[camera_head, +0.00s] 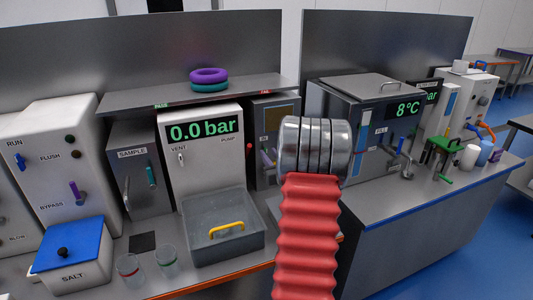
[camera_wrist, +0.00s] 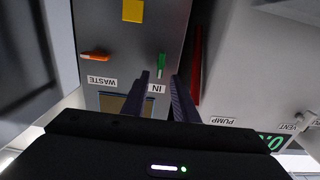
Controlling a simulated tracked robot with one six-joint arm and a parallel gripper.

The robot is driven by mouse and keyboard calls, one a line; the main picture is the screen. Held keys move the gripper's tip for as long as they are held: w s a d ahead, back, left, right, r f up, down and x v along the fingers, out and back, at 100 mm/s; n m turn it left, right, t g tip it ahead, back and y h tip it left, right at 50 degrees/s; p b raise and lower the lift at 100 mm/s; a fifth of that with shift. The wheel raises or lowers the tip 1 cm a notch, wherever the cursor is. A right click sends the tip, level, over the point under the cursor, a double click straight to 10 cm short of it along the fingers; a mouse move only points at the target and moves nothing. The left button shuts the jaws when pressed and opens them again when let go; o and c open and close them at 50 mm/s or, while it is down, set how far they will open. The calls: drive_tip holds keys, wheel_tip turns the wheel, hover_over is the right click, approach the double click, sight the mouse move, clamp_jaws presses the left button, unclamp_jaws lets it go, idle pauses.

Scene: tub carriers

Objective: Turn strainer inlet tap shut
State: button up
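The grey strainer cabinet (camera_wrist: 110,30) fills the middle of the wrist view, upside down. The tap by its label IN has a small green handle (camera_wrist: 162,62), which lies along the picture's vertical. My gripper (camera_wrist: 161,78) has two dark fingers apart, with a gap between their tips. The green handle shows in line with that gap, just beyond the tips; I cannot tell whether they touch. An orange handle (camera_wrist: 95,56) sits by the label WASTE. In the head view, the cabinet (camera_head: 277,112) is partly hidden by my arm, and the green handle cannot be made out.
The white pump unit (camera_head: 209,135) reading 0.0 bar stands beside the cabinet. A red bar (camera_wrist: 196,65) runs close to the gripper in the wrist view. A grey basin (camera_head: 205,247) with a yellow handle, two cups and a salt box (camera_head: 80,270) stand on the bench.

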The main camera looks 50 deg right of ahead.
drive_tip(key=shift+x, duration=1.45)
clamp_jaws()
drive_tip(key=shift+a, duration=0.1)
